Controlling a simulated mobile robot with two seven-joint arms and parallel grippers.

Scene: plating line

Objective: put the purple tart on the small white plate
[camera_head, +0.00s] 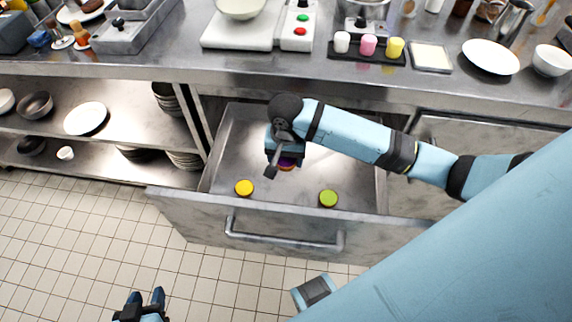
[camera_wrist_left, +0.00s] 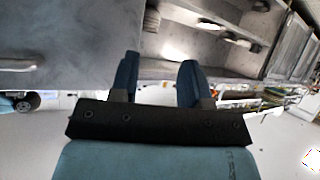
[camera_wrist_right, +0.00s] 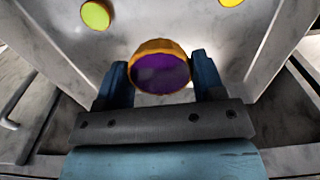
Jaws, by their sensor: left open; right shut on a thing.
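The purple tart (camera_wrist_right: 160,74), with a golden crust, sits between the fingers of my right gripper (camera_wrist_right: 157,80) in the right wrist view. In the head view the purple tart (camera_head: 288,163) is mostly hidden by my right gripper (camera_head: 279,168), which is shut on it over the open drawer. A white round plate (camera_head: 490,57) is on the counter at the right, and another white plate (camera_head: 86,118) is on the shelf at the left; I cannot tell which is the small one. My left gripper (camera_head: 146,298) is open and empty, low in front of the drawer.
The open drawer (camera_head: 290,222) also holds a yellow tart (camera_head: 244,187) and a green tart (camera_head: 328,198). On the counter are a scale (camera_head: 240,35), a tray of coloured cups (camera_head: 367,52), a square white-topped tray (camera_head: 431,57) and a white bowl (camera_head: 552,60).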

